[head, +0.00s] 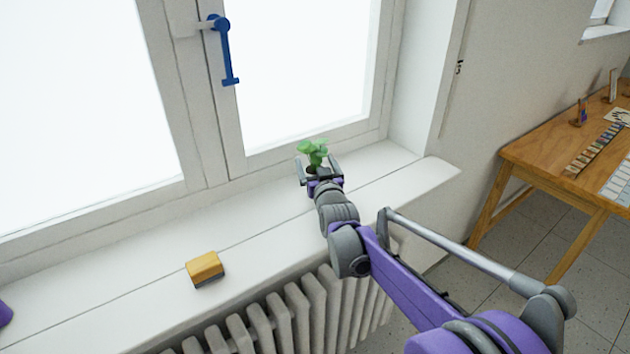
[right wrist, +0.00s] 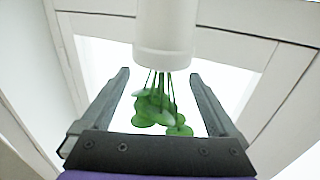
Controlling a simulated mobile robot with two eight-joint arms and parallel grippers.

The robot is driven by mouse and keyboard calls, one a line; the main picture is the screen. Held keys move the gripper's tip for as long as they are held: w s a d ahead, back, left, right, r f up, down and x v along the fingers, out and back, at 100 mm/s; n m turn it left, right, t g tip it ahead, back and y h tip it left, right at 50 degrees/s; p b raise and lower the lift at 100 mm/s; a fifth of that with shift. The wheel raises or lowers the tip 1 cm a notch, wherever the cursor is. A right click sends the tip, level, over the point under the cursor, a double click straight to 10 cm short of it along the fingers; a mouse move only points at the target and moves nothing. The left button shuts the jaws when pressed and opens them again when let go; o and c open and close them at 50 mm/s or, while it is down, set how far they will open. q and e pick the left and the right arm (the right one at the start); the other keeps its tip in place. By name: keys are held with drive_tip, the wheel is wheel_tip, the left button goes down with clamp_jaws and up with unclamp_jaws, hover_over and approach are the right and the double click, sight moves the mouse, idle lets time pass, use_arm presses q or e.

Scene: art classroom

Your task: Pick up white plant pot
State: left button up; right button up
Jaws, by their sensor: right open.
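The white plant pot (right wrist: 165,30) shows at the top of the right wrist view, where the picture appears upside down. Its green plant (right wrist: 160,108) hangs below it there, with thin stems between the open fingers. In the head view the plant's leaves (head: 313,152) stand on the window sill near its right end, and my gripper hides most of the pot. My right gripper (head: 318,162) is open at the plant, one finger on each side. In the right wrist view its fingertips (right wrist: 159,73) reach toward the pot's rim, apart from it.
A yellow block with a dark base (head: 205,269) lies on the white sill (head: 130,275), left of my arm. The window frame with a blue handle (head: 223,50) rises behind. A radiator (head: 290,320) is below the sill. A wooden table (head: 550,150) stands at right.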

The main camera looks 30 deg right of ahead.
drive_tip(key=shift+w+d, duration=0.15)
drive_tip(key=shift+w, duration=0.25)
drive_tip(key=shift+s, duration=0.1)
drive_tip(key=shift+c, duration=0.3)
clamp_jaws()
